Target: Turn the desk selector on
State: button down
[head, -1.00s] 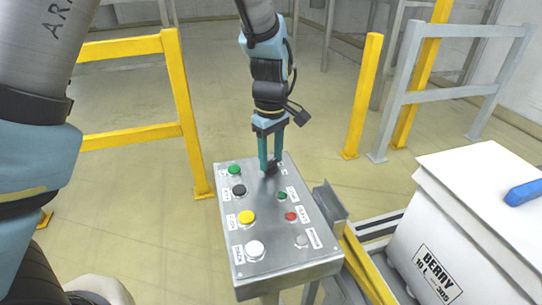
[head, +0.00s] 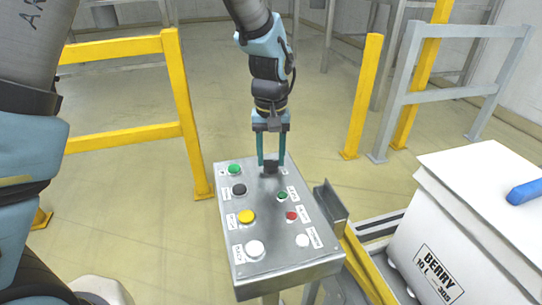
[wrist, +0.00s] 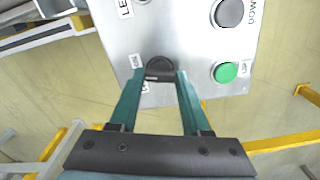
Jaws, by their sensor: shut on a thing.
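The desk selector is a black knob (head: 271,167) at the far end of the grey metal control desk (head: 270,215). In the wrist view the knob (wrist: 159,68) sits between my two teal fingertips, near the panel's edge. My gripper (head: 271,163) reaches down from above and is shut on the knob; it also shows in the wrist view (wrist: 161,73). The fingers hide part of the knob and its labels, so I cannot read its marked position. A small indicator (head: 302,241) at the desk's near right looks bright white.
The desk also bears green (head: 234,169), black (head: 239,189), yellow (head: 246,216) and white (head: 255,248) buttons, plus small green and red ones. A white box (head: 455,240) stands at the right. Yellow rails (head: 120,47) stand behind at left.

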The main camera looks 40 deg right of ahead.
aim_at(271, 161)
jog(key=shift+m, duration=1.2)
jog(key=shift+c, duration=1.8)
grip_release()
jog(key=shift+r, duration=0.1)
notch_tip(271, 161, up, 11)
jog(key=b, duration=0.2)
jog(key=shift+f, duration=0.2)
